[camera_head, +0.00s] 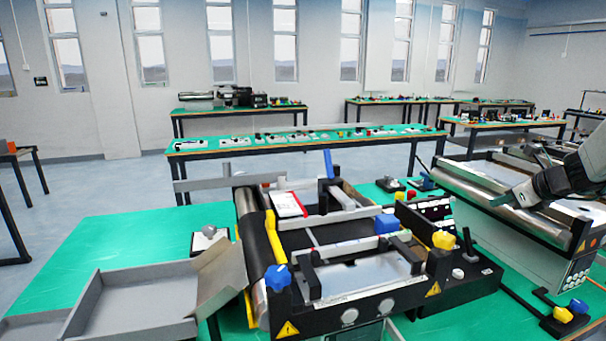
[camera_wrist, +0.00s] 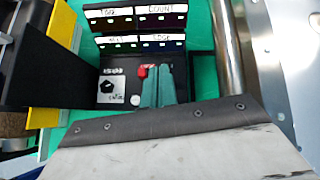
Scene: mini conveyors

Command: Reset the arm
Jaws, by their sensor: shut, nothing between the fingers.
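My arm comes in from the right edge of the head view. My gripper (camera_head: 497,200) points left, above the roller end of the right-hand mini conveyor (camera_head: 475,185). In the wrist view my gripper (camera_wrist: 158,85) shows as two narrow fingers side by side. They are shut and hold nothing. Beyond the fingertips is a black control panel (camera_wrist: 118,75) with a red switch (camera_wrist: 142,71) and a dark knob. Above it are black label plates (camera_wrist: 135,28), two of them reading COUNT and EDGE.
A nearer mini conveyor (camera_head: 350,275) with blue and yellow knobs fills the centre. A red-and-white card (camera_head: 288,205) lies on it. A grey tray (camera_head: 135,300) stands at front left. More benches stand behind.

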